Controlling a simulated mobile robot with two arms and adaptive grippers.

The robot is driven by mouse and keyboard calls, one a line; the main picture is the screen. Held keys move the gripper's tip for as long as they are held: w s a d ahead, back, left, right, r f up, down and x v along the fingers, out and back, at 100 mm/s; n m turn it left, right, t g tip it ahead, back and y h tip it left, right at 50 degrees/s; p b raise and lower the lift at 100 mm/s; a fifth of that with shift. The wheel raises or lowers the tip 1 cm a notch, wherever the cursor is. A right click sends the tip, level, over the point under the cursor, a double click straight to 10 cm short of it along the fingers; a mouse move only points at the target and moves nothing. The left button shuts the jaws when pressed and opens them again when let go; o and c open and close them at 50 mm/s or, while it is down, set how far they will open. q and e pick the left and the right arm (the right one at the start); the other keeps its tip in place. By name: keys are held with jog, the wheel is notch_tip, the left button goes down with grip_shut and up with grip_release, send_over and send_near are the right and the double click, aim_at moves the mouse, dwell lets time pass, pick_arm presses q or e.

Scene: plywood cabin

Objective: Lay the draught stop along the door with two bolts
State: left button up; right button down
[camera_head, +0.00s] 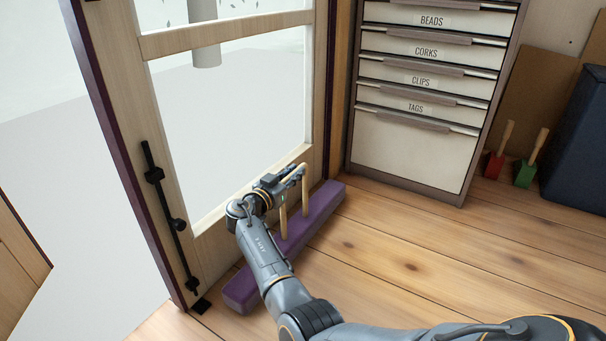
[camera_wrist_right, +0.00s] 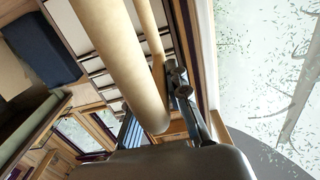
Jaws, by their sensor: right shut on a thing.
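The draught stop (camera_head: 240,290) is a long purple block with a pale wooden arched handle (camera_head: 283,218). It lies on the floor along the foot of the glazed wooden door (camera_head: 180,45), on the near side. My right gripper (camera_head: 290,180) is shut on the top of the handle, which crosses close in the right wrist view (camera_wrist_right: 110,50). A black bolt (camera_head: 169,215) runs down the left part of the door, with its lower end near a black floor piece (camera_head: 201,305). Only this bolt is clear; a second one is not seen. My left gripper is out of view.
A drawer cabinet (camera_head: 408,150) with labelled drawers stands right of the door. Red (camera_head: 494,166) and green (camera_head: 525,172) wooden-handled tools and a dark blue bin (camera_head: 580,140) stand further right. The plank floor (camera_head: 440,260) in front is clear.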

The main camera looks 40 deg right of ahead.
jog(key=shift+r, duration=0.1)
jog(key=shift+a, duration=0.1)
jog(key=c, duration=1.3)
grip_release()
jog(key=shift+s+a+p, duration=0.15)
jog(key=shift+a+p, duration=0.25)
jog(key=shift+a, duration=0.05)
jog(key=p+v, duration=0.4)
jog(key=v, duration=0.7)
jog(key=shift+p, duration=0.3)
